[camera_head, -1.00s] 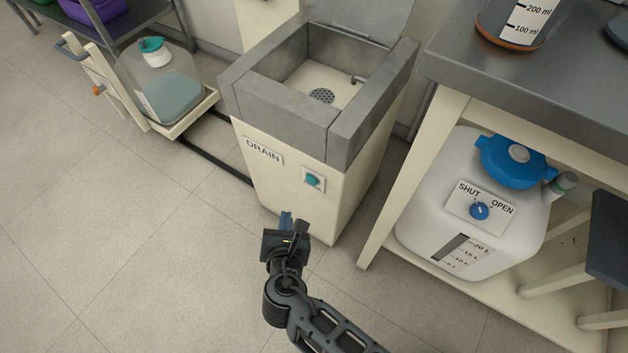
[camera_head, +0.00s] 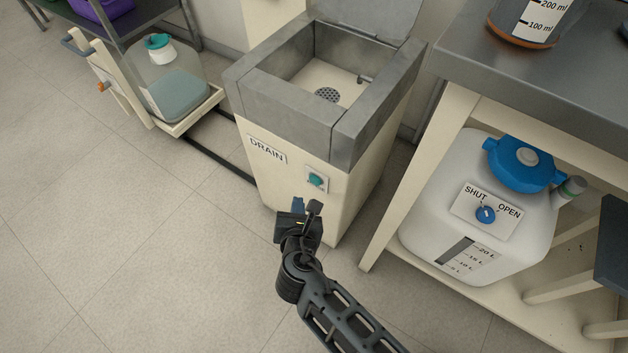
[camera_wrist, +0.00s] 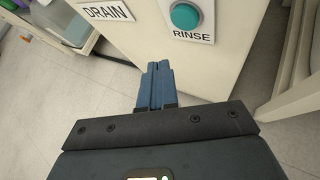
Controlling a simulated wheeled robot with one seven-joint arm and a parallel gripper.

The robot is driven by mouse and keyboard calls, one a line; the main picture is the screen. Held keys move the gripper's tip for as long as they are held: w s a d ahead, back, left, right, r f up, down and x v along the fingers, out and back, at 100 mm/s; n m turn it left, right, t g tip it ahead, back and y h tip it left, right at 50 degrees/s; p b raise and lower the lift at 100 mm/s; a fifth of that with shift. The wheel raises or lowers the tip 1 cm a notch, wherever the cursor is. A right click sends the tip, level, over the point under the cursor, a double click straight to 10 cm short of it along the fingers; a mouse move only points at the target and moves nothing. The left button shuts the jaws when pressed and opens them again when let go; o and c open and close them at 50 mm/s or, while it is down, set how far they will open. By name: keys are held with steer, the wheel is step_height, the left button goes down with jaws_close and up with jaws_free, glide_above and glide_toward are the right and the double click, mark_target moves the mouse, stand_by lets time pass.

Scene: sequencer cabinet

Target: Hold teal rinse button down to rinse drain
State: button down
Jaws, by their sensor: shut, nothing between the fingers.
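The teal rinse button (camera_head: 316,180) sits on a small white plate on the front of the cream drain cabinet. In the wrist view the button (camera_wrist: 185,16) is near the top, above the word RINSE, and looks unpressed. The drain basin (camera_head: 347,141) is grey, with a round strainer (camera_head: 327,95) in its floor. My gripper (camera_head: 306,203) is in front of the cabinet, just below the button and apart from it. In the wrist view its blue fingers (camera_wrist: 157,72) are together, empty, and point toward the cabinet front below the button.
A cart with a clear teal-capped jug (camera_head: 172,85) stands at the left. At the right a bench (camera_head: 470,60) holds a bottle, with a white blue-capped carboy (camera_head: 455,235) on its lower shelf. Open floor (camera_head: 130,240) lies to the left of my arm.

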mark_target(315, 180)
steer(key=shift+w+d, duration=1.15)
steer(key=shift+w, duration=0.3)
steer(key=shift+p, duration=0.3)
stand_by(0.8)
steer(key=shift+w+d, duration=0.25)
steer(key=shift+w, duration=0.05)
steer(key=shift+w+d, duration=0.3)
steer(key=shift+w, duration=0.05)
stand_by(4.8)
